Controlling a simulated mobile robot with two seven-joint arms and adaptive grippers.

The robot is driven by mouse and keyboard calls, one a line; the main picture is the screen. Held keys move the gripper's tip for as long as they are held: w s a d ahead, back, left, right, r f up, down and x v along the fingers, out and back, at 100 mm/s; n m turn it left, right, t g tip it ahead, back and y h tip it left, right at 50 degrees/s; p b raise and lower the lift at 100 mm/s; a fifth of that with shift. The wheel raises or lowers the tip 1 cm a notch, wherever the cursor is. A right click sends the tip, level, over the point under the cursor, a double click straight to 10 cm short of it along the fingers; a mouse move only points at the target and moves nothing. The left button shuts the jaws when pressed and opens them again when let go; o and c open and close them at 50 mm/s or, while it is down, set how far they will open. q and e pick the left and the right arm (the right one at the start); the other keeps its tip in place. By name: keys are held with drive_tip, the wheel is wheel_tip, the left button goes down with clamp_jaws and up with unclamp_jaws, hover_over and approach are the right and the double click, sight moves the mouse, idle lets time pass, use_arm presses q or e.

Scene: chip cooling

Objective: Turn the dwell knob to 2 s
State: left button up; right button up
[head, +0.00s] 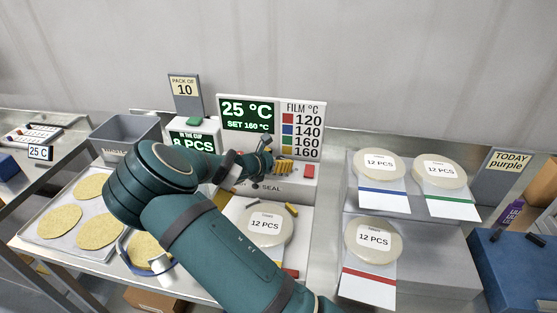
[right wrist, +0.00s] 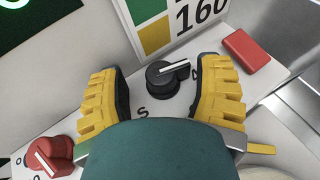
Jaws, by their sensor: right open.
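A black knob (right wrist: 167,82) with a white pointer line sits on the light sloped panel (right wrist: 118,125) of the sealing machine. Its pointer is turned toward the upper right in the right wrist view. Letters beside it are partly hidden, so I cannot read its setting. My right gripper (right wrist: 163,92) is open, its yellow fingers on either side of the knob with visible gaps. In the head view my right gripper (head: 275,165) is at the panel under the displays, and the knob is hidden there. My left gripper is not in view.
A red knob (right wrist: 48,157) and a red button (right wrist: 253,50) flank the black knob. The display (head: 246,113) reads 25 °C, set 160 °C. A film colour chart (head: 301,132) stands behind the panel. Labelled packs (head: 379,165) stand at right, a chip tray (head: 47,250) at left.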

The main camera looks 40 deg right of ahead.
drive_tip(key=shift+d, duration=0.2)
clamp_jaws()
drive_tip(key=shift+a, duration=0.1)
drive_tip(key=shift+f, duration=0.15)
idle(1.1)
drive_tip(key=shift+c, duration=0.7)
unclamp_jaws()
drive_tip(key=shift+o, duration=0.7)
